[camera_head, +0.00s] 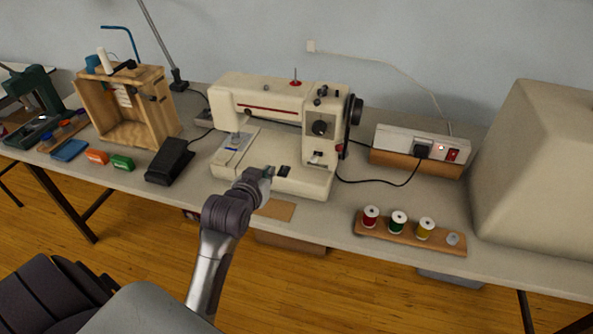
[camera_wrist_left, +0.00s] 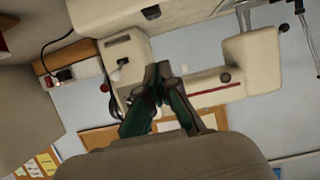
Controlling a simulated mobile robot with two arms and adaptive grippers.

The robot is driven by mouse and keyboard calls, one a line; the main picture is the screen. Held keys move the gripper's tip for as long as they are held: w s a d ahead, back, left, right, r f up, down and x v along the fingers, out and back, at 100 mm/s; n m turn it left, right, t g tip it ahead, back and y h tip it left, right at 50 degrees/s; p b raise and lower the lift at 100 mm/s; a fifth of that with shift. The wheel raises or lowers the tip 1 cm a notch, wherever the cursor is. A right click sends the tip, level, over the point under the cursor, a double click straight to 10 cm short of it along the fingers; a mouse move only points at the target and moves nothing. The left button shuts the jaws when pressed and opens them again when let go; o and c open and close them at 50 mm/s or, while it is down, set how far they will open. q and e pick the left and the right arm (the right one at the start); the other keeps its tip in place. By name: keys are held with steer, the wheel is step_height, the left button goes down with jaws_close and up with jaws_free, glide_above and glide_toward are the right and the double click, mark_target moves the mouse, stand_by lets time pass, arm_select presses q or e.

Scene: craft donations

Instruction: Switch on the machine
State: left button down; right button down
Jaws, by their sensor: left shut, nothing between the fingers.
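The cream sewing machine (camera_head: 262,92) stands on the table. Its right end has a dial (camera_head: 320,128), a dark handwheel (camera_head: 354,110) and a small red part (camera_head: 340,151) low on the side. A black cable runs from it to a white power strip (camera_head: 395,138) with a red switch (camera_head: 452,155) and a glowing red spot beside the plug. My left gripper (camera_head: 268,172) is shut and empty, over the front of the machine's base. In the left wrist view, the gripper (camera_wrist_left: 158,72) appears in front of the tilted machine (camera_wrist_left: 130,55). My right gripper is not in view.
A wooden spool rack (camera_head: 440,240) holds several spools at the front right. A large beige cover (camera_head: 535,170) stands at the right edge. A black pedal (camera_head: 170,160) and a wooden frame (camera_head: 125,110) stand left of the machine. Table between machine and rack is mostly clear.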

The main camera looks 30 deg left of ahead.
arm_select(q)
steer(key=shift+r, duration=0.15)
steer(key=shift+a, duration=0.1)
steer(key=shift+w, duration=0.1)
glide_above(284, 170)
steer(key=s, duration=0.3)
step_height(284, 170, down, 3)
steer(key=f, duration=0.3)
steer(key=shift+w+d+f, duration=0.25)
steer(key=shift+f, duration=0.05)
steer(key=shift+s+f+p, duration=0.15)
steer(key=shift+f+p, duration=0.15)
steer(key=shift+f, duration=0.25)
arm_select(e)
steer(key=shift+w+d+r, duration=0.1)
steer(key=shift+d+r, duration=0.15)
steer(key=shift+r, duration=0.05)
